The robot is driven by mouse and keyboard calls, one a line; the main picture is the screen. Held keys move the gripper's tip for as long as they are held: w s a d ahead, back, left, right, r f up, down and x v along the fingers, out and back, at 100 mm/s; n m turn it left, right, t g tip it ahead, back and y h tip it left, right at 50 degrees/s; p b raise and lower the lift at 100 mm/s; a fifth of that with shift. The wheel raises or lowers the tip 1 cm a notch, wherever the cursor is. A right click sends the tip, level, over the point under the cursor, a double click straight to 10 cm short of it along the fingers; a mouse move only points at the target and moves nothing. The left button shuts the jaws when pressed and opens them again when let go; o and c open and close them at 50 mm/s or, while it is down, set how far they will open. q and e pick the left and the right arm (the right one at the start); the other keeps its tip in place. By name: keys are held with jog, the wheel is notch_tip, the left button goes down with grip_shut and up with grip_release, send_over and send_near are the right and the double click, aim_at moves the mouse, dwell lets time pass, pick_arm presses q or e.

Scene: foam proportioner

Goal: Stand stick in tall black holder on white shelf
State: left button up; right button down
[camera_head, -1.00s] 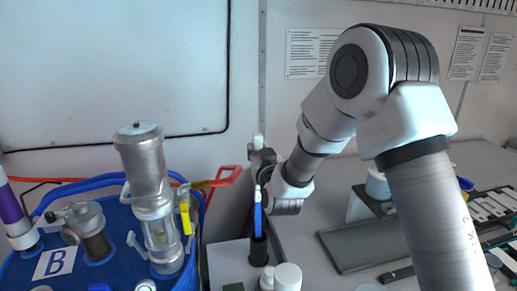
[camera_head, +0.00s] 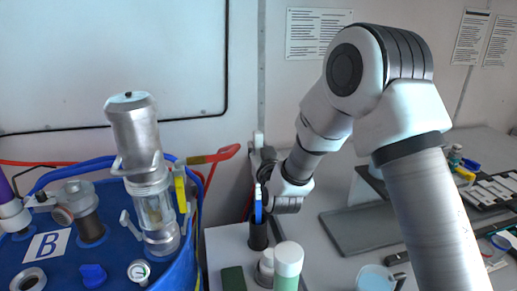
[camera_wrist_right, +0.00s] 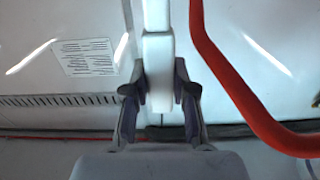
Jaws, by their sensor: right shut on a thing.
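The tall black holder (camera_head: 258,236) stands on the white shelf (camera_head: 222,240) in the head view. A blue stick with a white top (camera_head: 258,205) shows upright directly above the holder's mouth and appears to stand in it. My right gripper (camera_head: 264,162) is behind and above it, shut on a white stick (camera_head: 258,140). In the right wrist view the white stick (camera_wrist_right: 158,65) is between the fingertips of my right gripper (camera_wrist_right: 159,92) and runs upward out of the picture. The stick's lower end is hidden in the head view. My left gripper is not in view.
A green bottle with a white cap (camera_head: 288,262) and a small white container (camera_head: 265,268) stand beside the holder. A blue tank (camera_head: 120,245) with metal fittings fills the left. A red handle (camera_head: 222,154) passes close to the gripper. A grey plate (camera_head: 365,230) lies to the right.

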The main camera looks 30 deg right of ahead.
jog(key=c, duration=0.9)
grip_release()
jog(key=shift+o, duration=0.2)
jog(key=v, duration=1.2)
jog(key=shift+f, duration=0.1)
